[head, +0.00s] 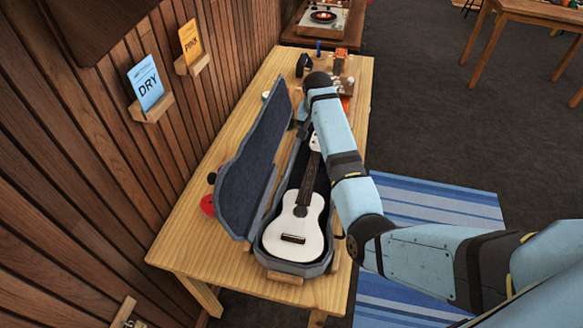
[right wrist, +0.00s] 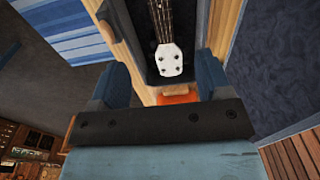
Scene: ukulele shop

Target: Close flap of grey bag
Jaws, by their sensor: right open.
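The grey bag appears as a hard grey ukulele case (head: 262,250) lying open on the wooden table. Its flap is the hinged lid (head: 250,165), standing raised on the left and leaning toward the wall, with dark blue lining facing the case. A white ukulele (head: 295,228) lies inside, its white headstock (right wrist: 168,60) showing in the right wrist view. My right gripper (right wrist: 160,82) is open and empty above the headstock end of the case. The lid's lining (right wrist: 275,50) fills the right of that view. In the head view, my right arm hides part of the case's far end. My left gripper is not in view.
A plank wall with a blue DRY card (head: 147,85) and a yellow card (head: 190,42) stands left of the table (head: 185,240). A red object (head: 207,205) sits behind the lid. Small items, including an orange one (head: 341,55), stand at the table's far end.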

